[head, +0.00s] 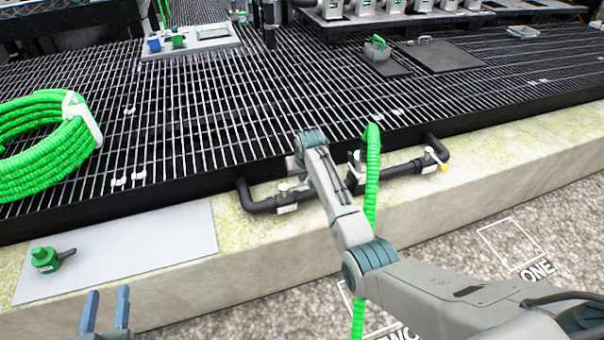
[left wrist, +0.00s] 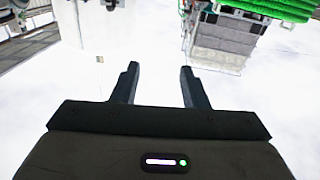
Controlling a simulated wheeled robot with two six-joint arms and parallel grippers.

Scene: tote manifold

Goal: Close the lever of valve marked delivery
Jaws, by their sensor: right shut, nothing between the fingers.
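A black pipe manifold (head: 320,189) runs along the front of the grating, with small valves and white tags. The left valve (head: 286,207) has a pale lever beside my right wrist. The right valve (head: 430,166) has a pale lever and a yellow part near it. A middle valve (head: 354,168) is partly behind my right arm and a green hose. The tags are too small to read, so I cannot tell which is delivery. My right gripper (head: 293,166) is shut above the left valve, its fingertips mostly hidden. My left gripper (head: 106,312) is open and empty, also in the left wrist view (left wrist: 158,85).
A green hose (head: 372,170) hangs over the manifold and ledge, close to my right arm. A coiled green hose (head: 40,140) lies on the grating at left. A green-handled fitting (head: 46,259) sits on a grey plate (head: 150,245). The pale ledge (head: 500,165) is clear at right.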

